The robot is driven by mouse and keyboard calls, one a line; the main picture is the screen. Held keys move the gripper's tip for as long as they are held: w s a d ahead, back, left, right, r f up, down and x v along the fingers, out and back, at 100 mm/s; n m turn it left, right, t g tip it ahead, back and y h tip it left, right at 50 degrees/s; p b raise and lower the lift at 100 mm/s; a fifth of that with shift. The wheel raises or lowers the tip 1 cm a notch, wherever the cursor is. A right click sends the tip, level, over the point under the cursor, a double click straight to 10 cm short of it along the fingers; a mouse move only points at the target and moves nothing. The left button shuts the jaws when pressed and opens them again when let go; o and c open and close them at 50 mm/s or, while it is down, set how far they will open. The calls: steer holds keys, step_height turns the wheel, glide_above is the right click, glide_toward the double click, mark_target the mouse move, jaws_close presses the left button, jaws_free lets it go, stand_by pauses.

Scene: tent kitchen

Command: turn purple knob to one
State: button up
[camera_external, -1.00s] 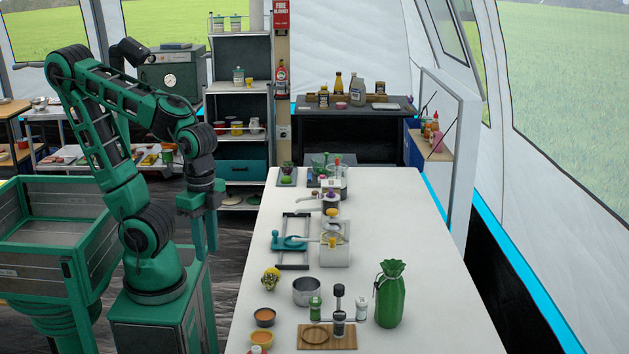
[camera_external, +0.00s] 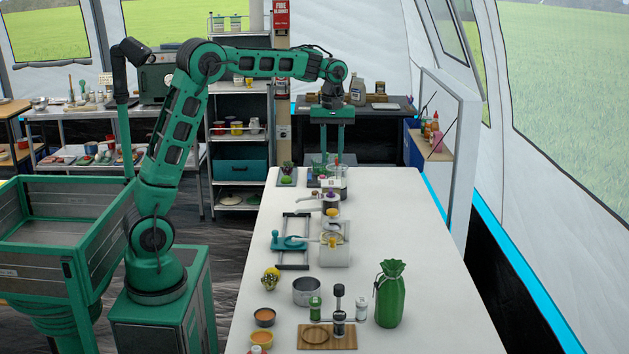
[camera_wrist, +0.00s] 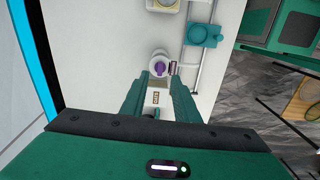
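The purple knob (camera_wrist: 160,69) sits on a round white appliance (camera_wrist: 155,61) on the white table. In the external view the appliance (camera_external: 331,205) stands in the back half of the table. The knob is very small there. The knob's marks and setting are too small to read. My gripper (camera_external: 332,153) points down above the far end of the table, behind the appliance. In the wrist view my gripper (camera_wrist: 159,80) has its two fingers apart with nothing held between them. The knob appears just beyond the fingertips, with no visible contact.
A white card with red marks (camera_wrist: 156,98) shows between the fingers. A pot (camera_external: 307,291) and a green bag (camera_external: 390,295) stand at the near end. The right table side is clear.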

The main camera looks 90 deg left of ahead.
mark_target(331, 189)
steer(key=shift+n, duration=0.3)
steer(key=f, duration=0.3)
steer(key=a+f, duration=0.1)
steer(key=f, duration=0.7)
steer(key=shift+a, duration=0.3)
steer(key=shift+r, duration=0.1)
jaws_close()
